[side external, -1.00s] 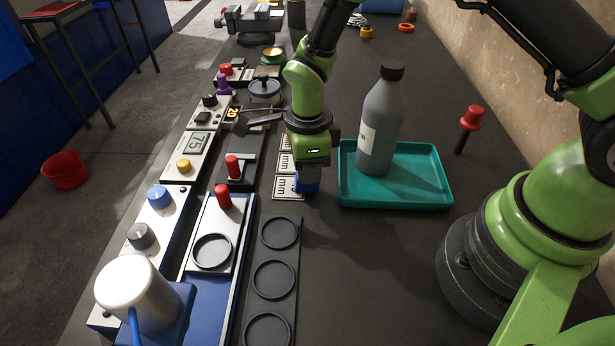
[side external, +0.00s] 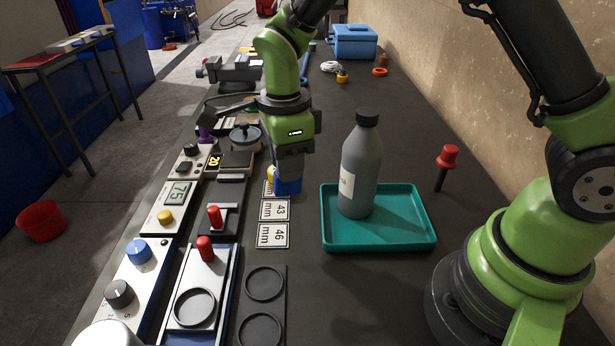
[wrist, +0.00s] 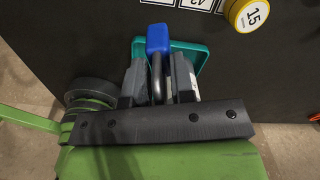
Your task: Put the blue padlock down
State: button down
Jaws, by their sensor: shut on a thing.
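The blue padlock (side external: 287,187) hangs below my gripper (side external: 288,170), body down, beside the far end of a row of white number cards. In the wrist view the padlock's blue body (wrist: 157,38) shows past the fingertips, and its grey shackle is between the two fingers of my gripper (wrist: 158,78), which are shut on it. Whether the padlock touches the bench cannot be told. The cards marked 43 mm (side external: 275,210) and 46 mm (side external: 272,235) lie flat and bare; a farther card is partly hidden by the padlock.
A yellow round piece is just behind the padlock; its face reads 15 in the wrist view (wrist: 247,13). A teal tray (side external: 380,243) with a grey bottle (side external: 360,165) stands to the right. A device with a red knob (side external: 214,216) is left of the cards.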

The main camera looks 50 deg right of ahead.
jog(key=w+d+n+t, duration=0.1)
jog(key=w+d+n, duration=0.4)
jog(key=d+n, duration=0.6)
jog(key=w+d+n, duration=0.4)
jog(key=d+n, duration=0.5)
jog(key=n, duration=0.3)
notch_tip(320, 180, down, 10)
jog(key=shift+d, duration=0.15)
jog(key=shift+f, duration=0.15)
jog(key=c, duration=1)
grip_release()
